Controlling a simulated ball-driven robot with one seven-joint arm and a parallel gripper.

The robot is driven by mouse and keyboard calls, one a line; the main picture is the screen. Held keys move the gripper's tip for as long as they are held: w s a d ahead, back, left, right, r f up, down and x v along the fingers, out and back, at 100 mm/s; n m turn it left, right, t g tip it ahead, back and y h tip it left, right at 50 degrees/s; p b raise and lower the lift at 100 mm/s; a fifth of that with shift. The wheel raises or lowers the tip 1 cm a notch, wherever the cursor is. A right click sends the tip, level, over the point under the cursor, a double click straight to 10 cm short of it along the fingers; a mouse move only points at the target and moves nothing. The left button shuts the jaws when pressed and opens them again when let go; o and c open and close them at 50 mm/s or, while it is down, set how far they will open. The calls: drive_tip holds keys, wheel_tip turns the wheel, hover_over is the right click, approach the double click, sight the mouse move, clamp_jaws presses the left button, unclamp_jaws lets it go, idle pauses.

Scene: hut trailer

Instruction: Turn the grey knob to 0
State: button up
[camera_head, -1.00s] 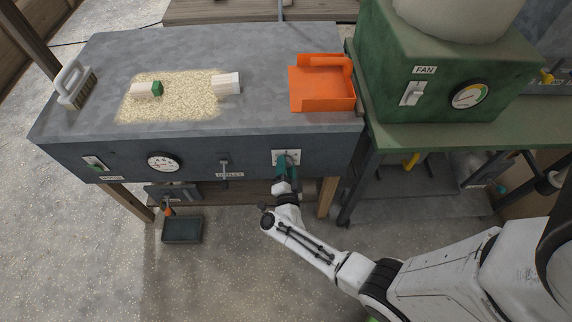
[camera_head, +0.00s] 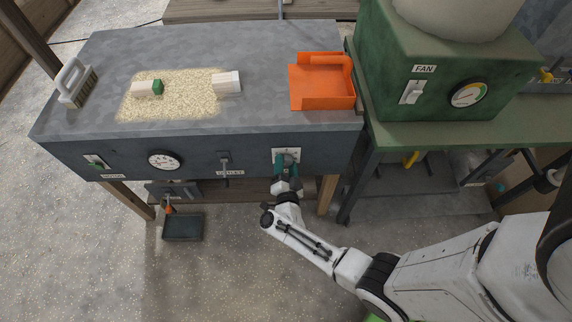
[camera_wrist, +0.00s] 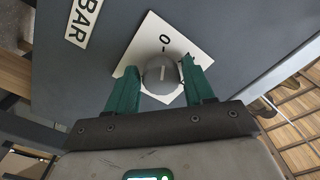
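The grey knob (camera_wrist: 161,76) sits on a white plate (camera_wrist: 203,62) in the wrist view. Its pale pointer line faces the short mark under the printed 0, roughly in line with it. My gripper (camera_wrist: 162,82) has its two green fingers on either side of the knob, close against it, and appears shut on it. In the head view my gripper (camera_head: 287,163) is at the white plate (camera_head: 279,154) on the right of the grey bench's front panel. The knob is hidden there by the fingers.
The front panel also carries a round gauge (camera_head: 165,160), a lever (camera_head: 225,163) and a switch (camera_head: 95,161). An orange dustpan (camera_head: 318,88) lies above my gripper on the bench top. The green fan unit (camera_head: 420,75) stands to the right.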

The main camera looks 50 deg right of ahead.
drive_tip(key=shift+o, duration=1.3)
drive_tip(key=v, duration=1)
drive_tip(key=shift+s+a, duration=0.25)
drive_tip(key=shift+s, duration=0.05)
